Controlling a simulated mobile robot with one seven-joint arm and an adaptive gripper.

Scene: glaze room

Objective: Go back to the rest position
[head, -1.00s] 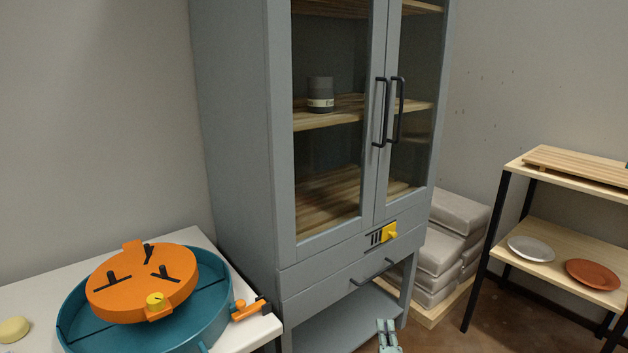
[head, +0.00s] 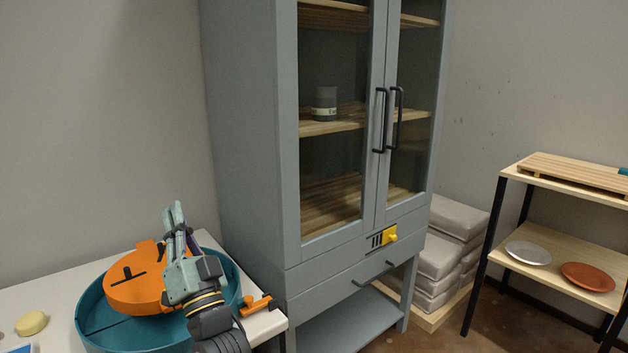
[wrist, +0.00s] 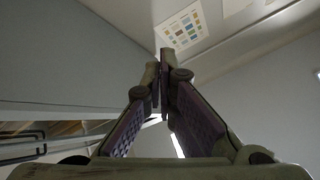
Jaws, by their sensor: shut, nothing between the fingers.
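My gripper (head: 174,212) is in front of the orange disc in the head view, with its fingers pointing up. The fingers are together and empty. In the wrist view my gripper (wrist: 163,58) points up toward the ceiling, its fingertips meeting with nothing between them. My forearm hides part of the orange disc (head: 130,290) and of the teal basin (head: 95,325) under it.
The grey cabinet (head: 240,130) stands right of the white table (head: 30,300), its glass doors shut. A dark jar (head: 325,103) is on its shelf. A rack (head: 540,243) at right holds a white plate (head: 528,253) and a brown plate (head: 588,277).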

